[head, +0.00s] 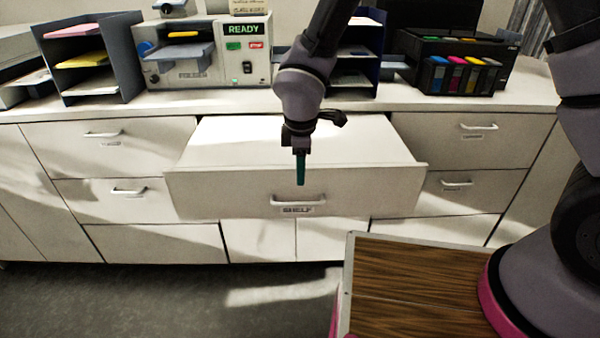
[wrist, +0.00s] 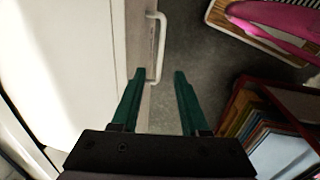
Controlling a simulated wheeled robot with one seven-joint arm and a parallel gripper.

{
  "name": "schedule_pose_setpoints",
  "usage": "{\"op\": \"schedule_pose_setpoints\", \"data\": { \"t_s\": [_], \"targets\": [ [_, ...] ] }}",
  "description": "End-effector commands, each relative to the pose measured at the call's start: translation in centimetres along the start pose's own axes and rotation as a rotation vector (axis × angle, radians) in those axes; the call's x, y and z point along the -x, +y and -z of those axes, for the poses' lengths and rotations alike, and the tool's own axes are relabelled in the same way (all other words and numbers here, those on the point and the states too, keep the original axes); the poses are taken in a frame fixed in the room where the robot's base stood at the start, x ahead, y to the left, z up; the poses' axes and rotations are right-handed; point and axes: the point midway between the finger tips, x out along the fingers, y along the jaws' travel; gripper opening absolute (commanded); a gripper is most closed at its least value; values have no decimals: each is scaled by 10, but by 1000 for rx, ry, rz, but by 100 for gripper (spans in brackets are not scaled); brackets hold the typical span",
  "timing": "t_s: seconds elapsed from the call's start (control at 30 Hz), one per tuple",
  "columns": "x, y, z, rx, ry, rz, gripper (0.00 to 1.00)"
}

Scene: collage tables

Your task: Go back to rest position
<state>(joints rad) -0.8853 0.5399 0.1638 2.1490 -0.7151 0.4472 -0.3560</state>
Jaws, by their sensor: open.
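My gripper (head: 300,168) hangs fingers down in front of the open drawer (head: 200,188) labelled SHELF, at the middle of the cabinet. In the wrist view my gripper (wrist: 157,85) has its two green fingers apart, with nothing between them. The drawer's handle (head: 298,201) is just below the fingertips in the head view. In the wrist view the handle (wrist: 158,45) is ahead of the fingers, near the left finger; I cannot tell whether they touch. The drawer is pulled out, and no objects show in the part of it that I can see.
On the counter (head: 420,103) stand paper trays (head: 90,60), a machine with a READY sign (head: 205,55) and a black printer (head: 460,60). Closed drawers flank the open one. The grey floor (head: 150,290) at front left is clear. A box of flat items (wrist: 275,135) shows at lower right in the wrist view.

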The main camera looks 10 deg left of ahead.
Motion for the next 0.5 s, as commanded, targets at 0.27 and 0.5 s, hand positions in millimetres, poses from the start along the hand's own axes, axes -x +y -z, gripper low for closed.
{"op": "schedule_pose_setpoints", "data": {
  "t_s": [0.27, 0.5],
  "targets": [
    [16, 14, -15, -73, 1, -17, 45],
    [109, 66, -115, -539, 14, -98, 45]
  ]
}}
